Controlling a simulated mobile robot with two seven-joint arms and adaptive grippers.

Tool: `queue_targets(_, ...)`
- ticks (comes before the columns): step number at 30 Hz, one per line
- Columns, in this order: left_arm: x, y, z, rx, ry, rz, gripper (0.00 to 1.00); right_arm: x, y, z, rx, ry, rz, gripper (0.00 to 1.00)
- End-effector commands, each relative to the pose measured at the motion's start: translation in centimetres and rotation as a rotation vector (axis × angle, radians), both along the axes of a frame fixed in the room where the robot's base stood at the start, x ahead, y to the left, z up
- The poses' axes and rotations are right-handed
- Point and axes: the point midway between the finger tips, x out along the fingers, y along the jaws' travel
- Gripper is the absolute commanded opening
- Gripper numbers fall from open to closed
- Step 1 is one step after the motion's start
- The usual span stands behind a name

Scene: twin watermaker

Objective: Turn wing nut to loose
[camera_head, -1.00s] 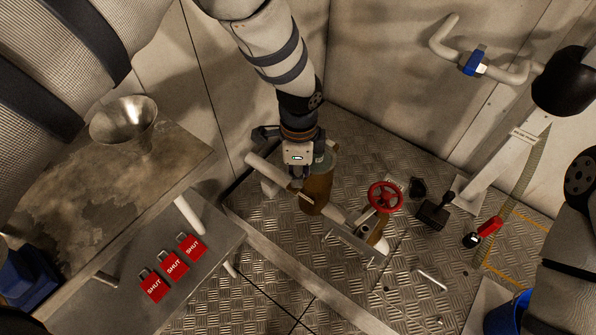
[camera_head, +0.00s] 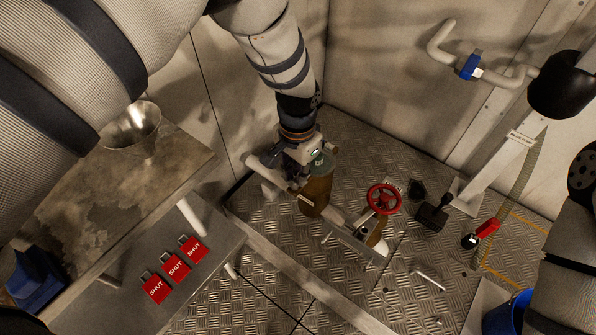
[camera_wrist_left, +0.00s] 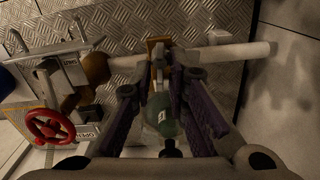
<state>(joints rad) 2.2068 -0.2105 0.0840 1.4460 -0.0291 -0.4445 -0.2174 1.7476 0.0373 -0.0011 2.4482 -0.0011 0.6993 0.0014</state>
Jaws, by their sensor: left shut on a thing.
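My left gripper (camera_head: 303,170) reaches down to the brown cylindrical housing with a greenish domed top (camera_head: 318,190) in the corner. The wrist has turned it at an angle beside that top. In the left wrist view its fingers (camera_wrist_left: 162,68) close in over the pipework by the green dome (camera_wrist_left: 165,115). They are shut on a small part, which I take to be the wing nut; the fingers mostly hide it, so its angle cannot be told. My right gripper is out of view; only part of that arm shows at the right edge.
A red handwheel (camera_head: 383,198) stands right of the housing, and also shows in the left wrist view (camera_wrist_left: 50,127). White pipe runs along both sides of the housing. Three red SHUT tags (camera_head: 176,266) lie on the grey surface at left. A metal funnel (camera_head: 131,128) stands on the bench.

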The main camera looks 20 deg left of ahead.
Motion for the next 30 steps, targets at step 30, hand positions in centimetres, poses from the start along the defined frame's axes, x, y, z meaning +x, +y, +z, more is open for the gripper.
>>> queue_targets(30,0.02,0.13,-0.03,0.000,0.001,0.137,0.25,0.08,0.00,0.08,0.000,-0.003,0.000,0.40)
